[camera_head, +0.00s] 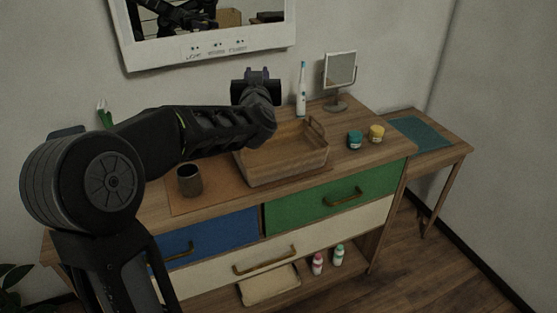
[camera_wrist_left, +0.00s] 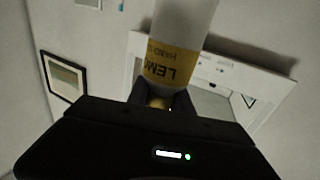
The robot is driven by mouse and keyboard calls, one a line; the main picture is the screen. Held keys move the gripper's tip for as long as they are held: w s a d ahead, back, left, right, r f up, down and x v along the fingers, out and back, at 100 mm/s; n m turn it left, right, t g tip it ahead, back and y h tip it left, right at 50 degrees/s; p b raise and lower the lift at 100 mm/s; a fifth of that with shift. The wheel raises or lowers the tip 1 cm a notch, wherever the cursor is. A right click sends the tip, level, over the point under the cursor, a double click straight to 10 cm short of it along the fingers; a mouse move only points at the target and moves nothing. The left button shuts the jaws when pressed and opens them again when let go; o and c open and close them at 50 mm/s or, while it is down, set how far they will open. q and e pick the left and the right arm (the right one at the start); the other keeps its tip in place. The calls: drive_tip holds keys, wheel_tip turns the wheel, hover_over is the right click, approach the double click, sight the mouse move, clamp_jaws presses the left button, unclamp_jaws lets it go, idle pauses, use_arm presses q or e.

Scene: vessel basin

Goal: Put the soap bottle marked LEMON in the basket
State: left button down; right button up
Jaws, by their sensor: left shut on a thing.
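My left gripper (camera_head: 257,80) is above the back left part of the wooden basket (camera_head: 285,163) on the dresser top, pointing away from the head camera. In the left wrist view its fingers (camera_wrist_left: 161,100) are shut around the narrow neck of the soap bottle (camera_wrist_left: 183,18). The bottle is pale, with a yellow label on which "LEM" and "HAND" can be read. In the head view the bottle is hidden behind the gripper. The part of the basket's inside that I see is bare. My right gripper is not in view.
A brown cup (camera_head: 189,180) stands left of the basket. An electric toothbrush (camera_head: 301,92) and a small mirror (camera_head: 340,72) stand behind it. A teal jar (camera_head: 355,140) and a yellow jar (camera_head: 376,133) are to its right. A framed wall mirror (camera_head: 215,51) hangs behind.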

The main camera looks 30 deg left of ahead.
use_arm(q)
wheel_tip(320, 180, down, 8)
drive_tip(key=b, duration=0.5)
drive_tip(key=shift+w+a+r, duration=0.25)
drive_tip(key=shift+w+a, duration=0.2)
wheel_tip(320, 180, down, 6)
drive_tip(key=shift+f, duration=0.15)
